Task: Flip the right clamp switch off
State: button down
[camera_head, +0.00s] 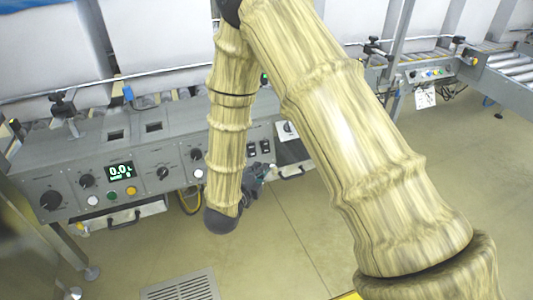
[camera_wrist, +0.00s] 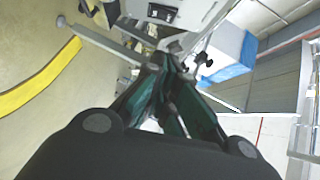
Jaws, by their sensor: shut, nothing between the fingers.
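Two small dark switches sit side by side on the grey control panel: the left switch (camera_head: 251,149) and the right switch (camera_head: 265,146). Their labels and on/off positions are too small to read. My gripper (camera_head: 266,172) is partly hidden behind my arm, just below these switches and in front of the panel. In the wrist view my gripper (camera_wrist: 163,62) has its dark green fingers drawn together at the tips, with nothing between them. Dark switch shapes (camera_wrist: 160,13) show beyond the fingertips at the top of that view, apart from them.
The panel (camera_head: 140,168) also carries a green display (camera_head: 121,171), black knobs and coloured buttons. A handle (camera_head: 124,219) juts out below it. A floor grate (camera_head: 180,287) lies in front. The floor to the right is open. A yellow floor stripe (camera_wrist: 40,80) shows in the wrist view.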

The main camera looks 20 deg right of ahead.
aim_at(268, 149)
jog(key=shift+w+a+b+x, duration=0.35)
jog(key=shift+b+x, duration=0.15)
jog(key=shift+x, duration=1.65)
jog(key=shift+w+a+b+x, duration=0.35)
jog(key=shift+b+x, duration=0.2)
jog(key=shift+x, duration=1.55)
jog(key=shift+w+a+b+x, duration=0.3)
jog(key=shift+b+x, duration=0.2)
jog(key=shift+x, duration=1.65)
jog(key=shift+f, duration=0.1)
